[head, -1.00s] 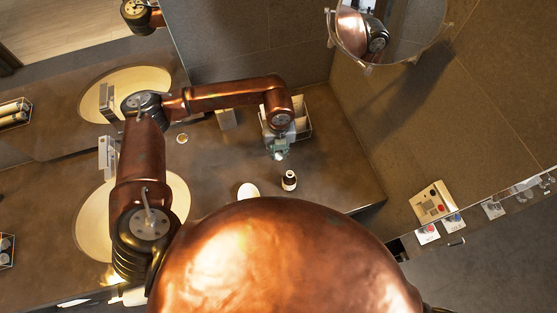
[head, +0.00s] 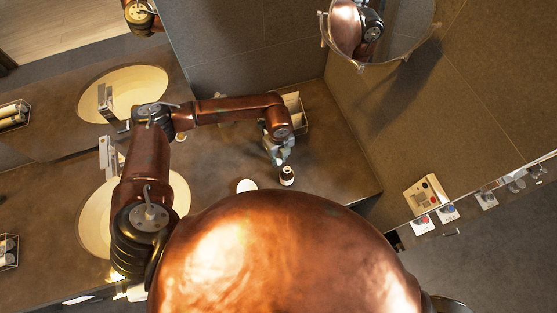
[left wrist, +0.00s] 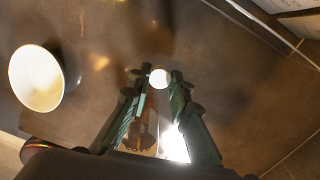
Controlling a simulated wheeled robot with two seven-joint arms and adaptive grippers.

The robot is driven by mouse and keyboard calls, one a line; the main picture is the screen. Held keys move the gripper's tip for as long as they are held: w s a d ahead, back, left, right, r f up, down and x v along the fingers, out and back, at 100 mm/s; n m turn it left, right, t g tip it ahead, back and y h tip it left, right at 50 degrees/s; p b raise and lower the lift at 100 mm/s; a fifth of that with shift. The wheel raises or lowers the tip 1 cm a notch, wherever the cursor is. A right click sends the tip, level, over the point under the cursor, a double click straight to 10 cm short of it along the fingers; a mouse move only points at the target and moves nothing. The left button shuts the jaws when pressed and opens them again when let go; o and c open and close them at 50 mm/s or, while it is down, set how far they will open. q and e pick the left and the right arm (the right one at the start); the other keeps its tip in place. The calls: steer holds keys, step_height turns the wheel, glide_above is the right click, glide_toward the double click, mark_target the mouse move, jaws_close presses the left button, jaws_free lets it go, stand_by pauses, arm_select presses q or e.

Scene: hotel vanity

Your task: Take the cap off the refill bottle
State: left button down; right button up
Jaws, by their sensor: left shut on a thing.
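The refill bottle (head: 287,176) is small and dark with a white label. It stands upright on the counter, right of the white cup, in the head view. My left gripper (head: 281,160) is just behind and left of it in that view. In the left wrist view the left gripper (left wrist: 160,82) has its fingertips closed on a small round white thing, which looks like the cap (left wrist: 160,78). An amber and bright white shape, likely the bottle (left wrist: 142,138), shows between the fingers. The bottle's mouth is too small to make out. My right gripper is not in view.
A white cup (head: 246,186) stands left of the bottle and also shows in the left wrist view (left wrist: 38,78). A wire caddy (head: 304,118) stands behind my left gripper. A sink (head: 88,225) is at left. The counter right of the bottle is clear.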

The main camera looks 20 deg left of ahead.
arm_select(q)
step_height(320, 180, down, 2)
steer(key=shift+f, duration=0.2)
steer(key=c, duration=1.8)
jaws_free()
steer(key=shift+r, duration=0.15)
